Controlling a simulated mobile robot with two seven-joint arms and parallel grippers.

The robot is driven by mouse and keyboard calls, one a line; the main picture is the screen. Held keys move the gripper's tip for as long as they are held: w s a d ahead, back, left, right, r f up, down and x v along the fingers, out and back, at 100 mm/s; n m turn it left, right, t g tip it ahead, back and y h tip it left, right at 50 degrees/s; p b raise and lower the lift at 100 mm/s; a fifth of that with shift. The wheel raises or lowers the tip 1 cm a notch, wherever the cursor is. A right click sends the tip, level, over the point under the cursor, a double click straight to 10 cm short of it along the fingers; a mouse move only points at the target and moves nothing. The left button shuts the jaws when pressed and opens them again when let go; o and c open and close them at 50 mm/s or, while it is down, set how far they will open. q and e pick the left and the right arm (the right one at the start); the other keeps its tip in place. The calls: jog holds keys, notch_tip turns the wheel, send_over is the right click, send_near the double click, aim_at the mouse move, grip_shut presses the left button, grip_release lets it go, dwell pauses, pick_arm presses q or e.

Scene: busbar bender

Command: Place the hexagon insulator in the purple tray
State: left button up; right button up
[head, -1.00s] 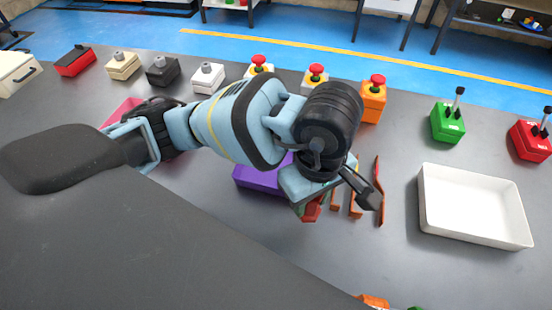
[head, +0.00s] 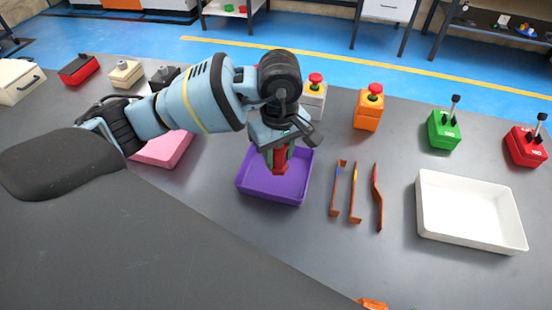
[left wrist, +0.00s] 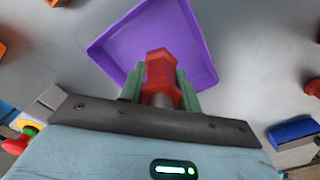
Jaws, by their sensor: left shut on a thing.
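The purple tray (head: 262,192) stands on the grey table in the middle of the head view, and it looks empty. My left gripper (head: 279,160) is over the tray and shut on the red hexagon insulator (head: 279,168). The left wrist view shows the insulator (left wrist: 160,75) between the green fingers (left wrist: 160,88), with the purple tray (left wrist: 125,40) beyond it. The insulator appears to be above the tray floor; its exact height is hard to tell. My right gripper does not show.
A pink tray (head: 165,150) is to the left, partly behind my arm. Three copper busbars (head: 355,192) lie right of the purple tray, then a white tray (head: 468,215). Button boxes, including an orange one (head: 368,110), and lever boxes (head: 445,132) line the back.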

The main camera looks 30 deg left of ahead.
aim_at(276, 162)
pick_arm(q)
jog(key=shift+w+a, duration=0.25)
jog(key=shift+a, duration=0.15)
jog(key=shift+a+f, duration=0.1)
jog(key=shift+f, duration=1.9)
jog(key=o, duration=1)
jog(key=shift+o, duration=0.2)
notch_tip(276, 162, up, 12)
jog(key=shift+r, duration=0.2)
